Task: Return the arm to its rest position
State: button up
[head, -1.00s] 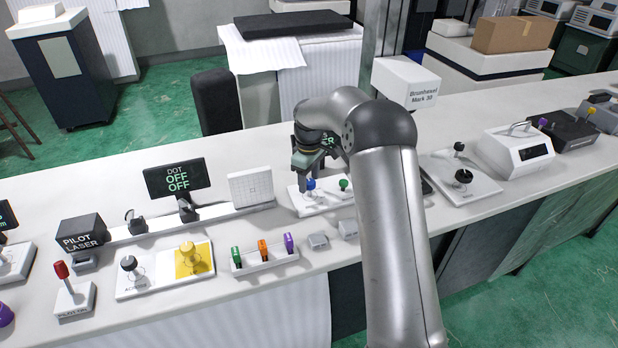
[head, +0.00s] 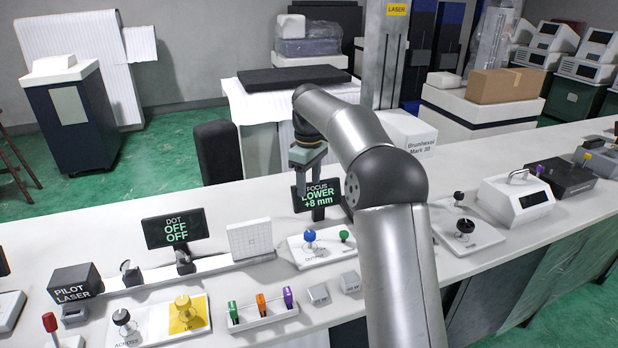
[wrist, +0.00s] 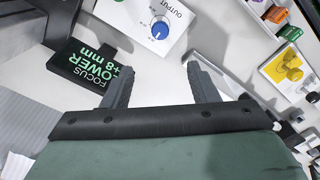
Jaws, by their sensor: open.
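My gripper (head: 309,180) hangs above the bench, just in front of the small black FOCUS display (head: 321,197), which reads "LOWER +8 mm". In the wrist view my gripper (wrist: 160,80) shows two grey fingers spread apart with nothing between them. Below the fingers lies the white OUTPUT panel with its blue knob (wrist: 160,29). The blue knob (head: 309,236) and a green knob (head: 345,235) also show in the head view, apart from the gripper. My arm is bent at the elbow and reaches up and over the bench.
The bench holds a DOT display (head: 174,229) reading OFF OFF, a white grid target (head: 250,240), a yellow knob panel (head: 183,315) and a tray of coloured keys (head: 263,313). The air above the bench's left part is clear.

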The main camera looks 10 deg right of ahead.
jog(key=shift+r, duration=0.4)
jog(key=s+a+m, duration=0.1)
jog(key=s+m, duration=0.3)
jog(key=s, duration=1.5)
jog(key=s+f+m, duration=0.2)
jog(key=s+f, duration=0.2)
jog(key=s, duration=0.6)
jog(key=s+f+m, duration=0.3)
jog(key=s+f, duration=0.1)
jog(key=s, duration=0.7)
jog(key=shift+s+d+f, duration=0.25)
jog(key=c, duration=0.3)
jog(key=shift+d, duration=0.1)
jog(key=shift+c, duration=0.4)
